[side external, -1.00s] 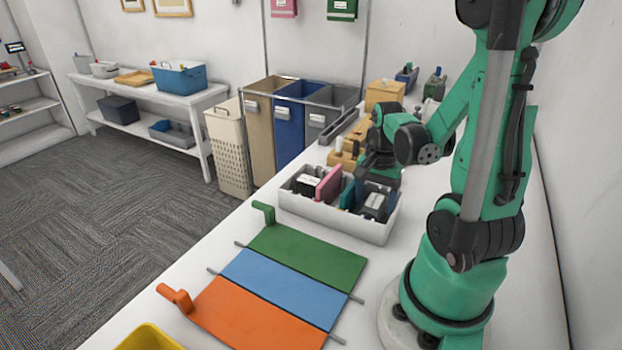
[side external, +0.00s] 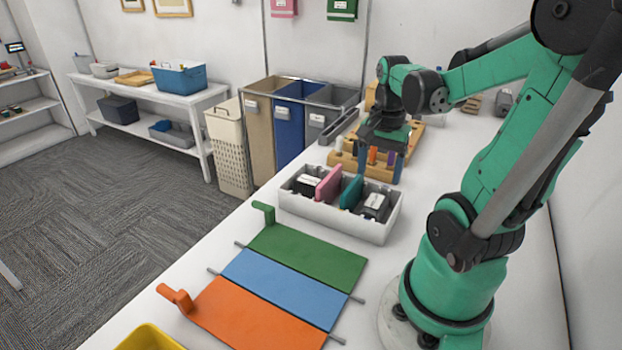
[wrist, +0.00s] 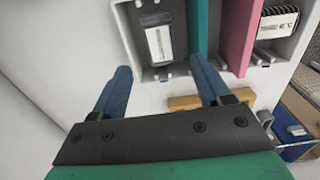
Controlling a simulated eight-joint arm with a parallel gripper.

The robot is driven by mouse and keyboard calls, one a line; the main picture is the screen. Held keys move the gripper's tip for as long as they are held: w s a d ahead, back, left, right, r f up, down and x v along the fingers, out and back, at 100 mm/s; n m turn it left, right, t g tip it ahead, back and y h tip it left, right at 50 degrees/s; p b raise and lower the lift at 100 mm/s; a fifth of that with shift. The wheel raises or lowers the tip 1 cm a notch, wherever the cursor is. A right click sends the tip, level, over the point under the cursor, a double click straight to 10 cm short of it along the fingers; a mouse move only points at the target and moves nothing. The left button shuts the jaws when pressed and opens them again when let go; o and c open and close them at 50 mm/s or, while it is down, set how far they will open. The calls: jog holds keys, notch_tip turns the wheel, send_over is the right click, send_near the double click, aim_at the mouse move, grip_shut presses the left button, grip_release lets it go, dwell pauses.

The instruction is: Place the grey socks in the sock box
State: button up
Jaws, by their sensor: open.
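The sock box (side external: 335,224) is a white open tray on the table, with a pink divider (side external: 328,185) and a teal divider (side external: 351,192). The grey socks (side external: 374,205), a dark grey bundle with a pale band, lie in its right compartment, beside the teal divider. They also show in the wrist view (wrist: 159,44), ahead of the fingertips. A black bundle with a white label (side external: 307,185) lies in the left compartment. My gripper (side external: 381,168) is open and empty behind the box, apart from the socks; its two blue fingers also show spread in the wrist view (wrist: 160,80).
A green, blue and orange folding board (side external: 288,284) lies in front of the box. A yellow bin (side external: 150,338) stands at the near edge. A wooden rack with several spools (side external: 345,160) is behind the box, close to my gripper. Hampers (side external: 296,115) stand beyond the table.

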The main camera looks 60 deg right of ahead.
jog(key=shift+r, duration=0.25)
jog(key=shift+w+a+r, duration=0.15)
jog(key=w+a+r+n+t, duration=0.1)
jog(key=w+a+n+t, duration=0.2)
jog(key=w+a+n, duration=0.2)
jog(key=w+a+r+n+t, duration=0.1)
jog(key=w+a+n+t, duration=0.3)
jog(key=a+n, duration=0.8)
jog(key=shift+w+a+r+n, duration=0.15)
jog(key=shift+w+r+n, duration=0.3)
jog(key=shift+w, duration=0.3)
jog(key=shift+f, duration=0.1)
